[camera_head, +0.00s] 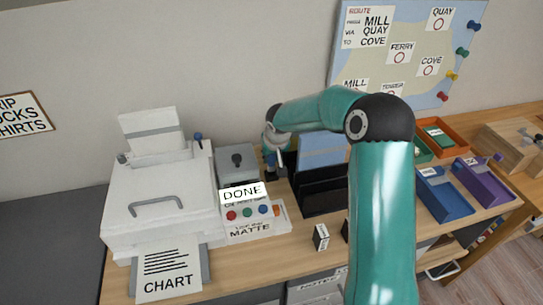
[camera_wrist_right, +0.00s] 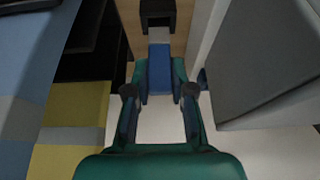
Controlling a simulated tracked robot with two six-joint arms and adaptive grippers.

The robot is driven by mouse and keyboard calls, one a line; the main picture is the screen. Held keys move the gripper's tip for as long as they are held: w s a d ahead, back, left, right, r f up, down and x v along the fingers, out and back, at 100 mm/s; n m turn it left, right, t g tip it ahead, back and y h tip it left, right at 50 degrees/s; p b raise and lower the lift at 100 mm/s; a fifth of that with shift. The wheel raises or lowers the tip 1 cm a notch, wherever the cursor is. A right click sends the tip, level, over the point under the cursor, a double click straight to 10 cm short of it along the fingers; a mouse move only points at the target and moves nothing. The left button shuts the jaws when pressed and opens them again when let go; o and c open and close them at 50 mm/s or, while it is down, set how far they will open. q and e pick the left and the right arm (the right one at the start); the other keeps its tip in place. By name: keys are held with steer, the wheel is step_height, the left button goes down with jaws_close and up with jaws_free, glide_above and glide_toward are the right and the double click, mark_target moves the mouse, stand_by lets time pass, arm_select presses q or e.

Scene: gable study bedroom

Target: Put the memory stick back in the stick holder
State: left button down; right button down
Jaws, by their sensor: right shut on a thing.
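The memory stick (camera_wrist_right: 159,68) has a blue body and a pale metal end. In the right wrist view it lies between the fingers of my right gripper (camera_wrist_right: 160,92), which is shut on it. Its metal end points at a small black holder (camera_wrist_right: 158,8) with a dark opening, on a wooden surface. I cannot tell whether the metal end touches the holder or is inside it. In the head view my right gripper (camera_head: 271,158) is low over the desk, between a grey box and a black file rack. The holder is not clear there. My left gripper is not in view.
The grey box (camera_head: 237,164) stands close left of my right gripper, the black rack (camera_head: 322,192) close right. A white printer (camera_head: 158,200) is further left. A MATTE box (camera_head: 252,228) stands in front. Blue (camera_head: 443,195) and purple (camera_head: 484,183) trays sit right.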

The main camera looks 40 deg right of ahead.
mark_target(272, 162)
steer(key=shift+b, duration=0.85)
stand_by(1.7)
steer(key=shift+f+b, duration=1.75)
steer(key=shift+b, duration=0.2)
steer(key=c, duration=0.9)
jaws_free()
steer(key=v, duration=1.2)
steer(key=shift+f, duration=0.1)
